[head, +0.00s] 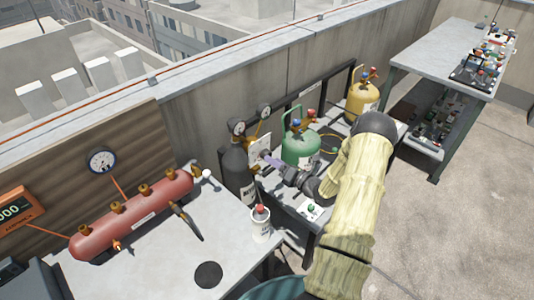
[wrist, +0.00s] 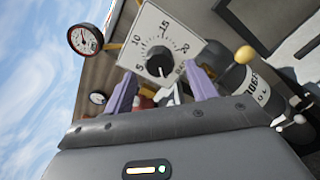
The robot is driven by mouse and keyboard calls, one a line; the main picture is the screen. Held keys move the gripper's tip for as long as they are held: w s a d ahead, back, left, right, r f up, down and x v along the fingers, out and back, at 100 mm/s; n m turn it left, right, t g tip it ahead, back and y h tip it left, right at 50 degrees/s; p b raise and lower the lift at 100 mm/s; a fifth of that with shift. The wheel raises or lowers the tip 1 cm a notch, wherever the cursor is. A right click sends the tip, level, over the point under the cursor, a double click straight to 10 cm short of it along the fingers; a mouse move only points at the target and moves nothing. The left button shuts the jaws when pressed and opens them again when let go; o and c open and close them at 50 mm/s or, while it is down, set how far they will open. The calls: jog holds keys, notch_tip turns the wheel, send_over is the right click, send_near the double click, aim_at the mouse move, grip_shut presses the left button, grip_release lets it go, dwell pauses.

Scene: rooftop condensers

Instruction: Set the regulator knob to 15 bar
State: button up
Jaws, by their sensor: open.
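The regulator's white dial plate (wrist: 178,30) carries a scale marked 5, 10, 15 and 20, with BAR lettering, in the wrist view. The black regulator knob (wrist: 160,60) sits at the plate's lower middle; I cannot tell its setting. My gripper (wrist: 163,88) is open, its two purple fingers apart on either side below the knob, not visibly touching it. In the head view the plate (head: 260,146) stands beside a dark cylinder (head: 238,178), with my gripper (head: 271,161) close in front of it. The knob is hard to make out there.
Two round gauges (head: 238,127) (head: 265,110) stand by the regulator. A green cylinder (head: 301,148) is close on the right and a yellow one (head: 362,99) farther back. A white canister (head: 261,225) and a red tank (head: 130,215) are nearer. The floor at right is clear.

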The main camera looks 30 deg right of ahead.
jog(key=shift+p+x, duration=0.5)
jog(key=shift+x, duration=1.85)
jog(key=c, duration=1)
